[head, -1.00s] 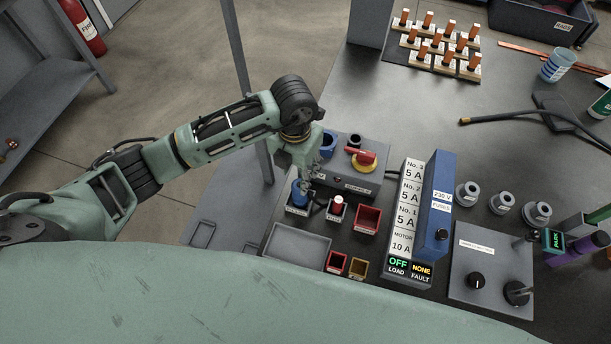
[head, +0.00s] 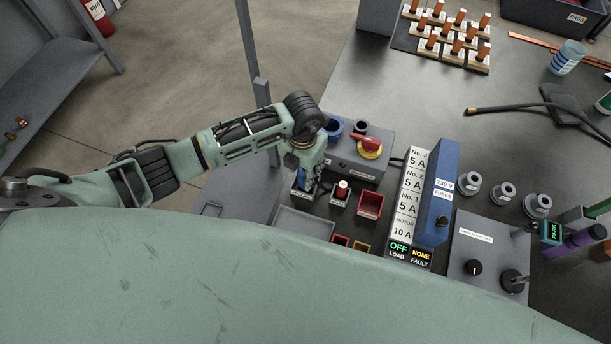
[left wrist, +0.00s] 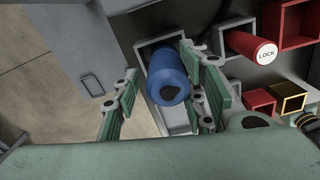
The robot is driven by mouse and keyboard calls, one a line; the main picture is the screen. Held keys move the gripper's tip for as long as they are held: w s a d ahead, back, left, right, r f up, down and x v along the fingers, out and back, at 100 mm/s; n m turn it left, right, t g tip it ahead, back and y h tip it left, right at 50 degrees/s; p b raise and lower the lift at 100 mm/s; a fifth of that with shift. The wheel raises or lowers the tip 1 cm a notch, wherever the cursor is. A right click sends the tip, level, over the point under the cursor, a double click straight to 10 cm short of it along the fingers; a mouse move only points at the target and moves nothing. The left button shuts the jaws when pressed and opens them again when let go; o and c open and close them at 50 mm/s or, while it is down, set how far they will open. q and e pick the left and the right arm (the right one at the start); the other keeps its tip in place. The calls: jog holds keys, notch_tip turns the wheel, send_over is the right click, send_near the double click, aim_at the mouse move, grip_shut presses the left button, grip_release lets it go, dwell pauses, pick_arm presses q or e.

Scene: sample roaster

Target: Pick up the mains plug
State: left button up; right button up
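The mains plug is most likely the blue cylinder (left wrist: 166,78), standing in a small grey holder (left wrist: 181,122) in the left wrist view. My left gripper (left wrist: 163,92) is open, with one finger on each side of the plug. The right-hand finger in that view is close beside the plug; the left-hand finger is clearly apart from it. In the head view my left gripper (head: 304,178) is over the grey holder and mostly hides the plug. My right gripper is not in view.
A holder with a red LOCK piece (left wrist: 266,53) stands right beside the plug's holder. Red bins (head: 370,204) are close by. A grey box with a red rotary switch (head: 369,145) and a blue socket (head: 333,128) stands behind. An empty grey tray (head: 303,222) lies in front.

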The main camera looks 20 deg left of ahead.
pick_arm(q)
jog(key=c, duration=0.7)
grip_shut()
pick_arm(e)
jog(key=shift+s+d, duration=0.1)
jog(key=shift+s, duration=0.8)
pick_arm(q)
jog(key=shift+w+r, duration=0.1)
jog(key=shift+r, duration=0.05)
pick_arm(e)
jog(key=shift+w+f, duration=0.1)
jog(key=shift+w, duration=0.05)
